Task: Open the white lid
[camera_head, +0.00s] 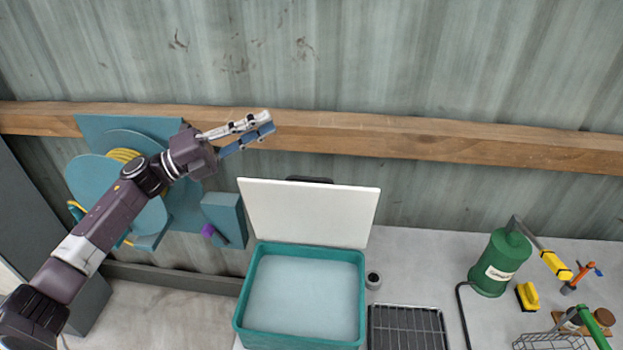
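The white lid (310,213) stands raised and nearly upright at the back edge of a teal box (240,312). A dark handle shows behind the lid's top edge. The box is open at the top, and its pale inside looks empty. My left gripper (270,124) is up and to the left of the lid, in front of the wooden beam, and apart from the lid. Its two fingers lie close to each other with a narrow gap at the tips, and nothing shows between them. My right gripper is not in view.
A teal hose reel (120,195) hangs on the wall behind my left arm. The counter behind the rack is clear.

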